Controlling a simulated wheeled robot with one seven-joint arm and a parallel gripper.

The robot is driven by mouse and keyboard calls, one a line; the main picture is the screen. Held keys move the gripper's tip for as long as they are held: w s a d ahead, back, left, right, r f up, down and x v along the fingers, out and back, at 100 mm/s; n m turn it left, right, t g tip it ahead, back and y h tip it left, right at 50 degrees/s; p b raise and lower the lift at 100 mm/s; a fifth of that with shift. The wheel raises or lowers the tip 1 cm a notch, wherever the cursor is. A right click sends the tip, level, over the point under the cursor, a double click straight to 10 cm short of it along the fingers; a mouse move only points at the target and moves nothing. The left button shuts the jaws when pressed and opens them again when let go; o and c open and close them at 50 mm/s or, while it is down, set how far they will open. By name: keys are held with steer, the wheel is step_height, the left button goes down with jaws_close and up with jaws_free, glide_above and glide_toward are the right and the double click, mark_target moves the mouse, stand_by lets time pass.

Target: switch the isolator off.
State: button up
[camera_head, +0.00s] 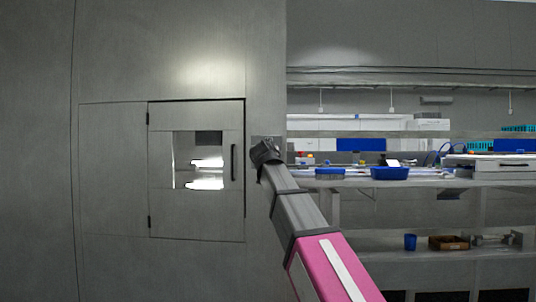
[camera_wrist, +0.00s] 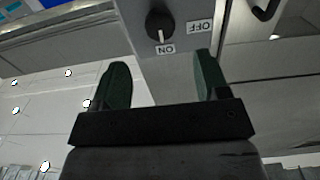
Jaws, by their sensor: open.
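The isolator is a round black knob (camera_wrist: 160,25) on a grey plate in the wrist view. A white pointer line on it points at the ON label (camera_wrist: 166,48); the OFF label (camera_wrist: 200,27) is to its right, both upside down in this view. My gripper (camera_wrist: 160,59) is open, its two dark green fingers apart and empty. The knob lies beyond the fingertips, roughly centred between them, and appears clear of them. In the head view my gripper (camera_head: 265,151) is at the wall's right edge, where my arm hides the knob.
A closed door (camera_head: 197,222) with a window and a black handle (camera_head: 233,162) is left of my gripper. To the right, a bench (camera_head: 350,182) holds blue trays (camera_head: 390,173). A lower shelf (camera_head: 380,244) holds a blue cup (camera_head: 410,242) and a brown box (camera_head: 448,243).

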steer(key=w, duration=0.9)
steer(key=shift+d, duration=0.1)
steer(key=c, duration=0.9)
